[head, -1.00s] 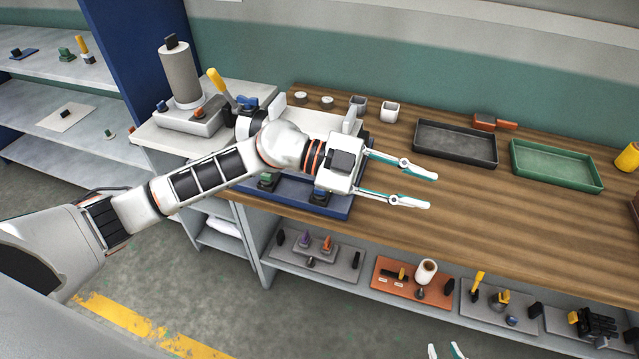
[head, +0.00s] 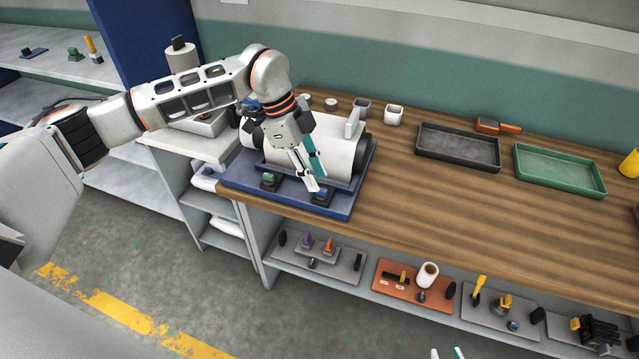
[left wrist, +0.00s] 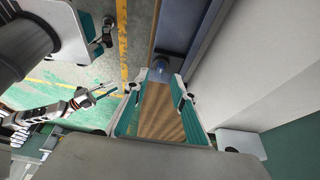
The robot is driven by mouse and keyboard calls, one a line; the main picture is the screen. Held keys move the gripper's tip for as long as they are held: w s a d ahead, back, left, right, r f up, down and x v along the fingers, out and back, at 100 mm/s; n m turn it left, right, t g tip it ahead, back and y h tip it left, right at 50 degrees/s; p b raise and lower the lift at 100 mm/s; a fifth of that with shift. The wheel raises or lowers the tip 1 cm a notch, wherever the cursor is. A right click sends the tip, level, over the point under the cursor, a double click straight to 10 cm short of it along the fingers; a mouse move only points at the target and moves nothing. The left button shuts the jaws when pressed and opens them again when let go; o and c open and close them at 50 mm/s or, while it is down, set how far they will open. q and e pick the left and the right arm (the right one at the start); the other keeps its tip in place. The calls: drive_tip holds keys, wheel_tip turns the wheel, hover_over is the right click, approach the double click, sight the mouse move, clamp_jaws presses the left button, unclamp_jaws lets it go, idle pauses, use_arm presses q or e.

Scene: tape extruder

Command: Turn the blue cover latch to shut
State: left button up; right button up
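The tape extruder's white cylindrical housing (head: 345,142) sits on a blue base plate (head: 240,190) on the bench. A small blue latch (head: 322,197) stands at the base's front right, and a green-topped knob (head: 269,180) stands to its left. My left gripper (head: 314,180) points down in front of the housing, fingertips close above the blue latch. In the left wrist view its fingers (left wrist: 162,82) are apart, with the blue latch (left wrist: 160,66) just beyond the tips. Contact cannot be told. My right gripper (head: 446,353) shows only its separated fingertips at the bottom edge.
A black tray (head: 458,148) and a green tray (head: 560,170) lie on the bench to the right, beyond clear wood. White and grey cups (head: 393,114) stand behind. Tool boards (head: 412,287) fill the shelf below.

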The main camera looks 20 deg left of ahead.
sight(322, 189)
use_arm(q)
drive_tip(key=shift+x, duration=1.7)
drive_tip(key=shift+r, duration=0.1)
clamp_jaws()
